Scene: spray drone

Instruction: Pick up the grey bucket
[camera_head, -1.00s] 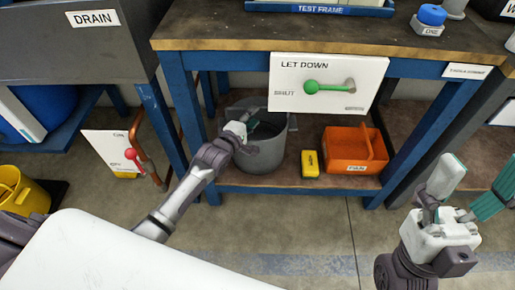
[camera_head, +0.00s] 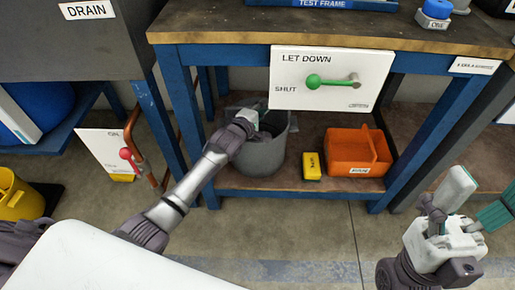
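The grey bucket (camera_head: 262,157) stands upright on the lower shelf of the blue bench, under the white LET DOWN panel. My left arm reaches in from the left, and my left gripper (camera_head: 262,122) is at the bucket's rim, over its opening. The fingers are small and partly hidden by the gripper body and the rim, so I cannot tell whether they are around the rim or apart from it. My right gripper (camera_head: 478,200) is at the lower right, open and empty, with its grey-green fingers spread, far from the bucket.
A yellow-black block (camera_head: 311,167) and an orange bin (camera_head: 357,153) stand right of the bucket on the shelf. The LET DOWN panel (camera_head: 328,78) with a green handle hangs above. Blue bench legs (camera_head: 188,125) flank the opening. A yellow bucket (camera_head: 18,197) is at far left.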

